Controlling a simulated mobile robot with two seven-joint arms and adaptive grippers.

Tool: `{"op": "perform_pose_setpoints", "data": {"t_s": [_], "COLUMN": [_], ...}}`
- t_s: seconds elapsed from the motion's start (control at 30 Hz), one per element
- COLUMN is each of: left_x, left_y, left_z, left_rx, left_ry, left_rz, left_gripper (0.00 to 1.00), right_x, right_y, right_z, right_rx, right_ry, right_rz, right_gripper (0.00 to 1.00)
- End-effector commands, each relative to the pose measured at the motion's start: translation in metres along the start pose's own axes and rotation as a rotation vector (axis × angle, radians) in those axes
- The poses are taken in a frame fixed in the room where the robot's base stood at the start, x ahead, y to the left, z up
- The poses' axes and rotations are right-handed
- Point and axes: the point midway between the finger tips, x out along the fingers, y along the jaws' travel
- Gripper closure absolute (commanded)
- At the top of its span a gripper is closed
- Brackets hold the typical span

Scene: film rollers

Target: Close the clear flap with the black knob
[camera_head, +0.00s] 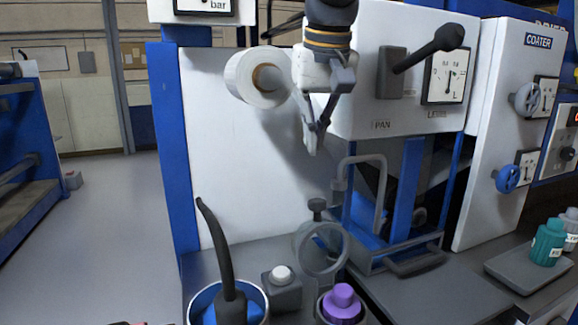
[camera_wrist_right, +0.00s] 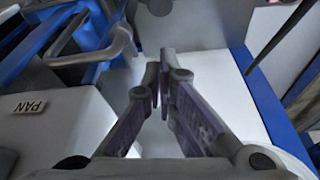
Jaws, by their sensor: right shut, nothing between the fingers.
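The clear flap (camera_head: 301,243) appears as a round grey-rimmed disc standing upright on the bench, with its black knob (camera_head: 317,205) at the top edge. A dark rounded piece at the top edge of the right wrist view (camera_wrist_right: 160,5) may be the knob; I cannot be sure. My right gripper (camera_head: 314,146) hangs fingers down, above the knob and clearly apart from it. Its fingers are shut and empty, also in the right wrist view (camera_wrist_right: 162,98). My left gripper is not in view.
A purple-capped pot (camera_head: 342,301) stands just in front of the flap. A grey box with a white button (camera_head: 282,275) and a round tub with a dark upright handle (camera_head: 222,250) lie left. A bent grey pipe (camera_head: 380,190) stands right. A white roll (camera_head: 250,80) sits beside my gripper.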

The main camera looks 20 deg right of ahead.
Motion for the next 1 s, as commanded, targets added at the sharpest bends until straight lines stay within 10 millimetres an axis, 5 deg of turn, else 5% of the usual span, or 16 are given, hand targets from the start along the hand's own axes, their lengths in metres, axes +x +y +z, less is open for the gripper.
{"op": "perform_pose_setpoints", "data": {"t_s": [0.53, 1.0], "left_x": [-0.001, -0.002], "left_y": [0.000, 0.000], "left_z": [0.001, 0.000], "left_rx": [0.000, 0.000], "left_ry": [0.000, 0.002], "left_rz": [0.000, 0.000], "left_gripper": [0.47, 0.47], "right_x": [0.088, 0.099], "right_y": [0.000, 0.000], "right_z": [0.001, 0.000], "right_rx": [-0.001, 0.000], "right_ry": [0.000, 0.002], "right_rz": [0.000, 0.000], "right_gripper": [1.00, 1.00]}}
